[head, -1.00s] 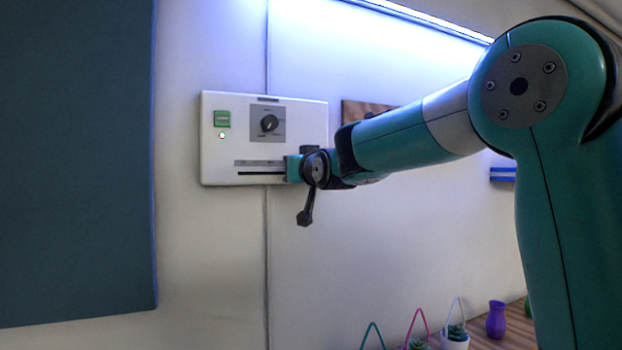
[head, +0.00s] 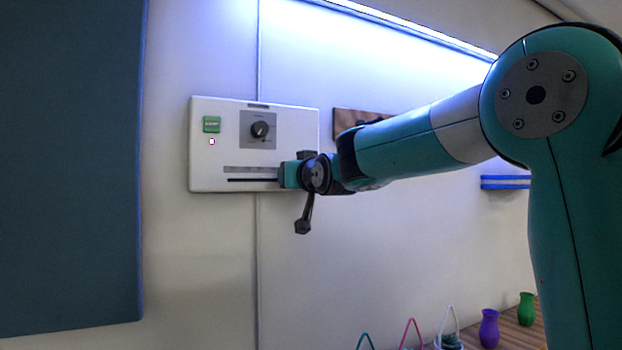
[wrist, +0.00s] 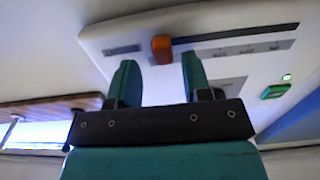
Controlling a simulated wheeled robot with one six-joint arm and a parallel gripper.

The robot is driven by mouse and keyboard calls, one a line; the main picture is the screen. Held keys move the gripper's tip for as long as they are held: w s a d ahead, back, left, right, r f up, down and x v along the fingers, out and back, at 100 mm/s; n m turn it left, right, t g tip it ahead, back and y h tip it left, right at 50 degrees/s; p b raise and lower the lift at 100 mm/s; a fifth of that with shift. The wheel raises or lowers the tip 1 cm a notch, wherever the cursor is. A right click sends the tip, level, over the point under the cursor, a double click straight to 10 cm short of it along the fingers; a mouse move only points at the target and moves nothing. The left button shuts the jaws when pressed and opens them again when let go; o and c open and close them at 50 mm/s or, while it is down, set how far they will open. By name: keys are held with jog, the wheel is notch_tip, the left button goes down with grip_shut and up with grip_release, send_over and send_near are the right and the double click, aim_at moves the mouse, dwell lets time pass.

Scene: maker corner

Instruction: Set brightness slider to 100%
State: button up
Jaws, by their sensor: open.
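The white control panel (head: 205,165) hangs on the wall left of my arm. A dark horizontal slider slot (head: 250,180) runs along its lower part. My gripper (head: 288,174) is at the slot's right part and hides the slider knob in the head view. In the wrist view the orange slider knob (wrist: 161,49) stands just beyond my gripper's fingertips (wrist: 158,66), roughly between them. A gap shows on each side of it, and the fingers are open and hold nothing. The slot (wrist: 240,35) runs right from the knob there; the knob is near its left end.
The panel also has a green button (head: 211,124), a small light (head: 212,141) and a dark rotary knob (head: 260,129). A brown wooden board (head: 358,121) is behind my arm. Purple (head: 489,328) and green (head: 526,309) vases stand low right. A blue-grey panel (head: 70,170) fills the left.

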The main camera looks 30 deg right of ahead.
jog(key=s+a+b, duration=0.2)
jog(key=s+b, duration=1.4)
jog(key=b, duration=0.5)
jog(key=shift+s, duration=0.15)
jog(key=a+f+n+g+y+p, duration=0.2)
jog(key=a+f+n+g+y, duration=0.3)
jog(key=f, duration=0.8)
jog(key=a+f+g+p, duration=0.2)
jog(key=a+f+g, duration=0.2)
jog(key=a+f, duration=0.6)
jog(key=s+a+f+n+g+p, duration=0.1)
jog(key=s+f+g, duration=0.3)
jog(key=s+f, duration=0.6)
jog(key=s+a+f+n+g+y+p, duration=0.1)
jog(key=s+f+g, duration=0.3)
jog(key=s+f, duration=0.6)
jog(key=shift+s+a+f+n+g, duration=0.3)
jog(key=shift+a+f+n+g, duration=0.1)
jog(key=shift+a+n, duration=0.4)
